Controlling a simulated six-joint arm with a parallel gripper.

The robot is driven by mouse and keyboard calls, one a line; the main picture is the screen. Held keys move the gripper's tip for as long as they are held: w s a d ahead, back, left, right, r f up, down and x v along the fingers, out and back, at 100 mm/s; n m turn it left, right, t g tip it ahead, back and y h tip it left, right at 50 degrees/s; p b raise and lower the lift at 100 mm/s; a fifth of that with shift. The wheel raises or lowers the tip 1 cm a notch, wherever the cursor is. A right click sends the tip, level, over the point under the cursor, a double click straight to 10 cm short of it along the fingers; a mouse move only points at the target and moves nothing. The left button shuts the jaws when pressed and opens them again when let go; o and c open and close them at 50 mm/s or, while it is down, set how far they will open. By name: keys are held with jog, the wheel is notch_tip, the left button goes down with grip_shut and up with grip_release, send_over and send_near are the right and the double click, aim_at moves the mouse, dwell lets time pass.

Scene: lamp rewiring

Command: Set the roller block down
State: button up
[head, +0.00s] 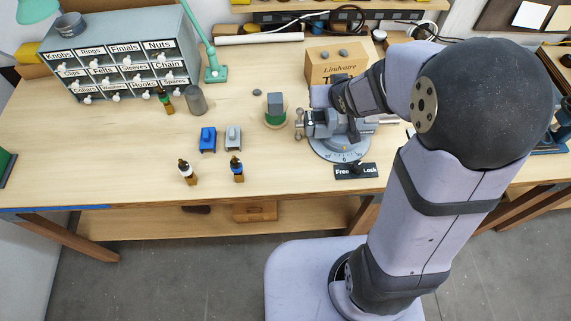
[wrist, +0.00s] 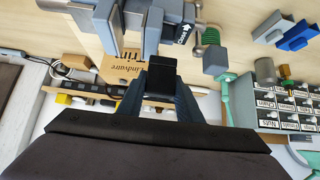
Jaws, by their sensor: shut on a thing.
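My gripper (wrist: 158,92) shows in the wrist view with its two dark fingers closed on a small black block (wrist: 161,73), which seems to be the roller block. The block is held in the air, and its underside and full shape are hidden. Beyond it in the wrist view are the grey vise jaws (wrist: 151,31). In the head view the vise (head: 322,124) stands on its round base (head: 339,148), and my wrist is close behind it. The fingers and the held block cannot be made out there.
A grey block (head: 275,101) sits on a green round piece left of the vise. A cardboard box (head: 322,71) stands behind it. The front-left bench (head: 110,165) is clear.

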jog(key=shift+w+a+r+n+y, duration=0.15)
jog(key=shift+w+r+n+y, duration=0.15)
jog(key=shift+w+n, duration=0.25)
jog(key=a+f+n+g+y+b, duration=0.2)
jog(key=a+n+y, duration=0.3)
jog(key=a+n, duration=0.15)
jog(key=s+a+f+n+g+y+b, duration=0.1)
jog(key=s+a+f+n+g, duration=0.15)
jog(key=s, duration=0.25)
jog(key=s+a+f+n+g+y, duration=0.1)
jog(key=s+a+f+n, duration=0.1)
jog(key=s+f+n, duration=0.15)
jog(key=shift+s+d+f+b, duration=0.1)
jog(key=shift+s+f+b, duration=0.1)
jog(key=shift+f, duration=2.35)
jog(key=shift+s+d+f+b, duration=0.1)
jog(key=shift+f+b, duration=0.1)
jog(key=shift+f, duration=2.3)
jog(key=shift+f+m, duration=0.1)
jog(key=shift+m, duration=0.2)
jog(key=o, duration=1.2)
